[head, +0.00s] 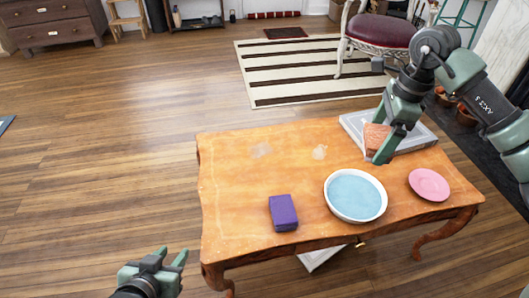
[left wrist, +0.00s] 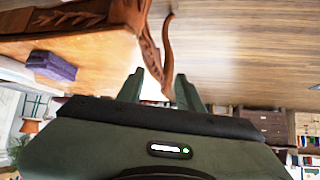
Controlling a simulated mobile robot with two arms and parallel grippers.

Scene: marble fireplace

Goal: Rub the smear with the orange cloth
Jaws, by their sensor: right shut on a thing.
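The orange cloth (head: 375,135) is a brownish-orange folded piece, held in my right gripper (head: 385,145) over the right back part of the wooden table (head: 235,200). My right gripper is shut on it, and its fingers hide part of it. Two pale smears mark the tabletop: one whitish smear (head: 320,152) left of the cloth, and a fainter greyish one (head: 261,150) further left. The cloth is apart from both. My left gripper (head: 170,262) is open and empty off the table's front left corner; its parted fingers also show in the left wrist view (left wrist: 162,90).
A purple block (head: 283,212), a white-rimmed dish with a blue inside (head: 355,196) and a pink plate (head: 429,184) stand along the table's front. A flat grey-white box (head: 415,139) lies under and behind the cloth. The table's left half is largely clear.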

